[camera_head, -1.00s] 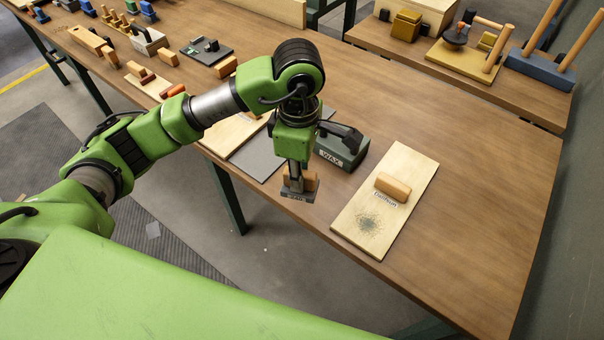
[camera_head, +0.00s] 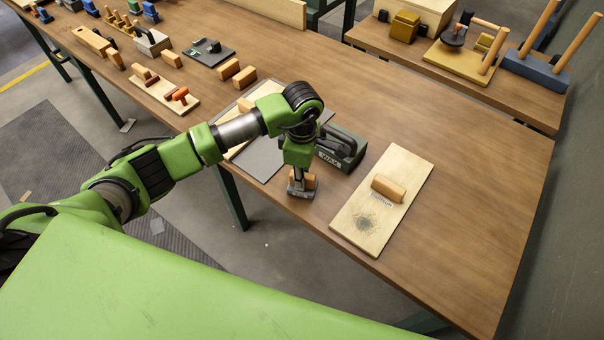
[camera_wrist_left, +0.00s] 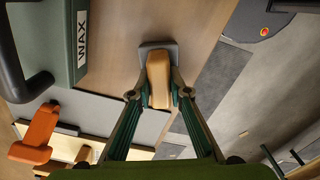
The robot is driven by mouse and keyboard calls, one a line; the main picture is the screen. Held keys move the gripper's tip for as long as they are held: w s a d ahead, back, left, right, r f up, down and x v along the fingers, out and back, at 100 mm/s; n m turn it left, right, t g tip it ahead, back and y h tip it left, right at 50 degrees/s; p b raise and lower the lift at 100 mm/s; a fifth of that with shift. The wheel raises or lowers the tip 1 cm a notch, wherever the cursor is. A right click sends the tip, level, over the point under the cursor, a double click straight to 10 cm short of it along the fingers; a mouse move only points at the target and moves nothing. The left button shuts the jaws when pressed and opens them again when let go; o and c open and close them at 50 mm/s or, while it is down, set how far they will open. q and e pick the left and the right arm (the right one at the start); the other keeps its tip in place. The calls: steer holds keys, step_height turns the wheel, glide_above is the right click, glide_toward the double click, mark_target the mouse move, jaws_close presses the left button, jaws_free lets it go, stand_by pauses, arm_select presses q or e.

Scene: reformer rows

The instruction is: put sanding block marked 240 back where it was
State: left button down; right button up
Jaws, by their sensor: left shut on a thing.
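My left gripper (camera_head: 301,178) is shut on a sanding block (camera_head: 296,193) with a wooden grip and a dark grey base. They are near the table's front edge, just in front of the green WAX box (camera_head: 345,146). In the left wrist view, the fingers (camera_wrist_left: 158,96) close on both sides of the block's wooden grip (camera_wrist_left: 158,72), with its grey base (camera_wrist_left: 172,50) beyond. I cannot read 240 on the block, nor tell whether its base touches the table. My right gripper is not in view.
A pale board (camera_head: 398,172) with a wooden block (camera_head: 388,188) and a dark scribbled patch lies to the right. A grey mat (camera_head: 262,160) lies to the left. An orange-handled tool (camera_head: 181,95) is farther left. The table's right part is clear.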

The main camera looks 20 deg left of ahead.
arm_select(q)
steer(key=shift+f, duration=0.15)
steer(key=c, duration=1.9)
jaws_free()
steer(key=shift+r, duration=0.2)
step_height(320, 180, up, 12)
steer(key=b, duration=0.3)
steer(key=shift+b, duration=0.4)
